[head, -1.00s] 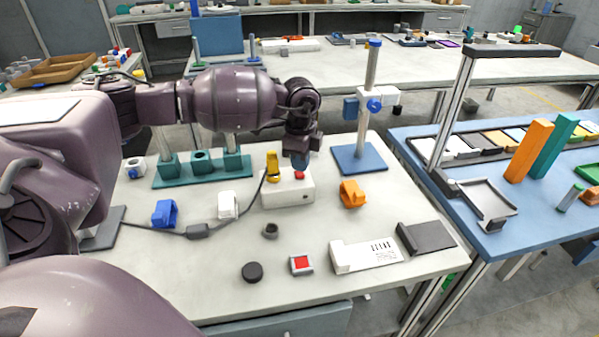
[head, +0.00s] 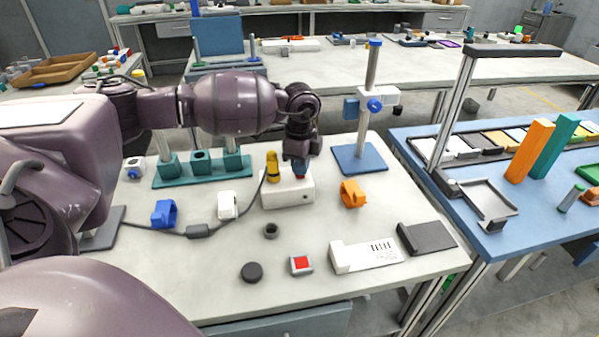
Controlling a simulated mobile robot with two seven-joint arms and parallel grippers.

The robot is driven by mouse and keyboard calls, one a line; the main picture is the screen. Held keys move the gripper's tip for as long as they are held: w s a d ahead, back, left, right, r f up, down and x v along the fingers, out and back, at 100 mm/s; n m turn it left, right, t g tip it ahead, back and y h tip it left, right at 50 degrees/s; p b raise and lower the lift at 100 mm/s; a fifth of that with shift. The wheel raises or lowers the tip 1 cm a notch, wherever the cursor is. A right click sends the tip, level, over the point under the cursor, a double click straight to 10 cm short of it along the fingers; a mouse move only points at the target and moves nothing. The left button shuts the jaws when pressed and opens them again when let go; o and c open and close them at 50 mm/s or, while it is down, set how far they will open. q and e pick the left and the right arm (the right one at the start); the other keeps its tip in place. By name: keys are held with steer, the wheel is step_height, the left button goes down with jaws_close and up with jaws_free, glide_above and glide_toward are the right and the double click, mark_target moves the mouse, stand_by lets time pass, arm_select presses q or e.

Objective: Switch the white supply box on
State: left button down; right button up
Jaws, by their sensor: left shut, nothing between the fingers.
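The white supply box (head: 287,192) stands near the middle of the pale table. A yellow part (head: 272,168) stands up from the left of its top. A dark cable runs from the box's left side. My left gripper (head: 300,175) is shut and points down over the right of the box's top. Its fingertips hide most of the red button seen there before; whether they touch it I cannot tell. My right gripper is not in view.
Beside the box are an orange clamp-like part (head: 352,194), a white block (head: 228,205) and a blue part (head: 164,213). A stand with a blue base (head: 360,159) is behind right. A red-topped square piece (head: 301,265) lies in front.

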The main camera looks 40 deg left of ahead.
arm_select(q)
steer(key=shift+f, duration=0.3)
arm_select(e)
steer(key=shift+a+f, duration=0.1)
arm_select(q)
steer(key=shift+f, duration=0.15)
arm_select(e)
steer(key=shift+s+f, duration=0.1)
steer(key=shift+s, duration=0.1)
arm_select(q)
steer(key=shift+r+p, duration=0.55)
steer(key=shift+r, duration=0.65)
steer(key=shift+r+p, duration=1.4)
steer(key=shift+r, duration=1)
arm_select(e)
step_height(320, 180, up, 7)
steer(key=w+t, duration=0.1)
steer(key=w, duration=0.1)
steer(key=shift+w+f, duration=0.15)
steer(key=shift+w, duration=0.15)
arm_select(q)
steer(key=shift+f, duration=0.1)
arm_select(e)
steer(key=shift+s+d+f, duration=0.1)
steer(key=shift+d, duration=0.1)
